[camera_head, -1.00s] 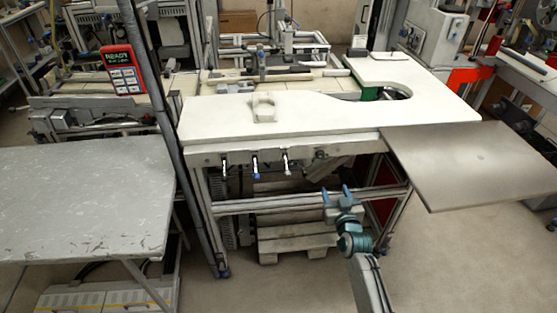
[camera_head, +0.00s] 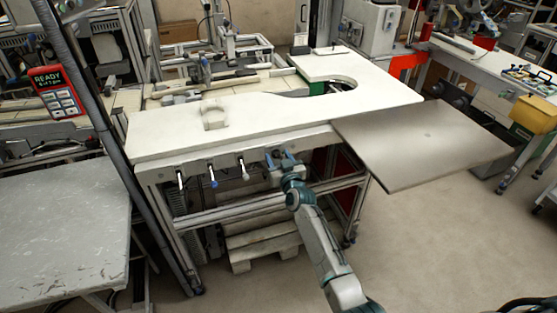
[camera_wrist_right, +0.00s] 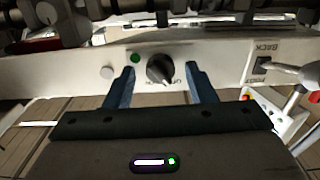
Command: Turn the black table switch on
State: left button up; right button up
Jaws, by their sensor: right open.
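The black table switch (camera_wrist_right: 160,68), a round knob with a pale pointer mark, sits on the white front panel in the right wrist view. A green dot is beside it, and partly hidden lettering lies below it. My right gripper (camera_head: 281,157) is open at the front edge of the white table (camera_head: 250,115) in the head view. In the right wrist view its blue fingers stand on either side of the knob with visible gaps. Whether they reach knob depth I cannot tell. In the head view the knob is hidden or too small to make out. My left gripper is not in view.
A grey metal plate (camera_head: 420,145) juts out at the right. A scuffed grey table (camera_head: 60,235) stands at left. A wooden pallet (camera_head: 262,240) lies below.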

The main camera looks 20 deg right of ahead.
jog(key=c, duration=1)
jog(key=shift+o, duration=0.2)
